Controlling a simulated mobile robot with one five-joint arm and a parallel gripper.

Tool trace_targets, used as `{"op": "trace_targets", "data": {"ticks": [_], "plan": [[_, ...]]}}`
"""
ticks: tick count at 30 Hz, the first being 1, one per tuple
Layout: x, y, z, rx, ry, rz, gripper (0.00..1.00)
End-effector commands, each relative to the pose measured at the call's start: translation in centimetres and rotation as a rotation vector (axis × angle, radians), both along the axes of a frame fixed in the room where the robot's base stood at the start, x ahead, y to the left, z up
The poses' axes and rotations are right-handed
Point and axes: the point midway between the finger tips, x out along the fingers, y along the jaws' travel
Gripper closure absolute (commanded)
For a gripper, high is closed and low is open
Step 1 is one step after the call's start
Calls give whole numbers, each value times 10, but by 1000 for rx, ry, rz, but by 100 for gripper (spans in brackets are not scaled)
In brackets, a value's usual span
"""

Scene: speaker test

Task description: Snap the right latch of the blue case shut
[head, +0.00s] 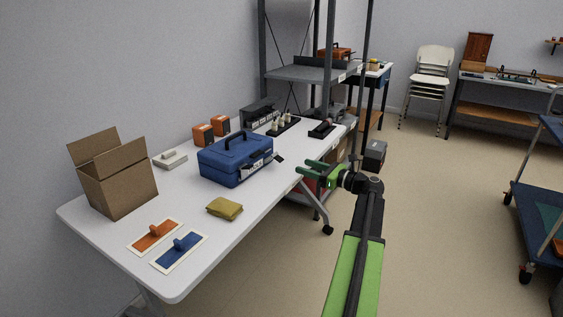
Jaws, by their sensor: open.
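The blue case (225,161) stands closed and upright on the white table (190,213), its handle on top. Its latch side faces right, toward my gripper. Small pale fittings show on that side, too small to tell which latch is shut. A small dark piece (280,158) sticks out by the case's right end; I cannot tell if it is the right latch. My green gripper (303,170) is open and empty at the table's right edge, apart from the case, with its fingers pointing left toward it.
A yellow cloth (225,209), an orange float (154,236) and a blue float (180,250) lie in front. An open cardboard box (122,190) stands left. Orange boxes (204,136) and a shelf rack (297,74) are behind. Bare table lies between case and cloth.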

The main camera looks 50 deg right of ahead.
Motion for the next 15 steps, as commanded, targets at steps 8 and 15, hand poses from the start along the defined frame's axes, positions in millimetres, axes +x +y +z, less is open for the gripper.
{"op": "trace_targets", "data": {"ticks": [8, 15], "plan": [[69, 13, 0, 0, 0, 3, 51], [101, 19, 0, 0, 0, 1, 51]]}}
